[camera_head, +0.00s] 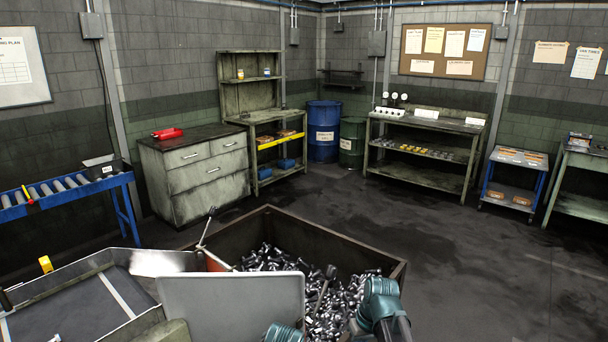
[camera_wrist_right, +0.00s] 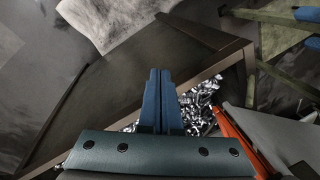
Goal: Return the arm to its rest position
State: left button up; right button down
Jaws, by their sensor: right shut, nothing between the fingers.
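My right gripper (camera_wrist_right: 160,72) shows in the right wrist view with its two blue fingers together and nothing between them. It is over the brown bin (camera_wrist_right: 237,50), whose rim and wall run across the view, with shiny bolts (camera_wrist_right: 203,108) beside and partly behind the fingers. In the head view, teal and dark parts of my arm stand at the bottom, in front of the bin (camera_head: 335,237); I cannot make out the fingertips there. My left gripper is not in view.
Several bolts (camera_head: 268,257) fill part of the bin. A grey panel (camera_head: 232,305) and an orange chute (camera_wrist_right: 240,130) stand close to the arm. A conveyor (camera_head: 70,183) is at the left. The floor (camera_head: 470,265) on the right is open.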

jog(key=s+d+m+t+h, duration=0.1)
jog(key=s+d+m+h, duration=0.2)
jog(key=s, duration=0.5)
jog(key=s+a+r+n+p, duration=0.2)
jog(key=s+a, duration=0.3)
jog(key=a, duration=0.5)
jog(key=shift+a+n+g+h+p, duration=0.15)
jog(key=shift+n+g+h+p, duration=0.2)
jog(key=shift+n, duration=0.55)
jog(key=shift+s+r, duration=0.1)
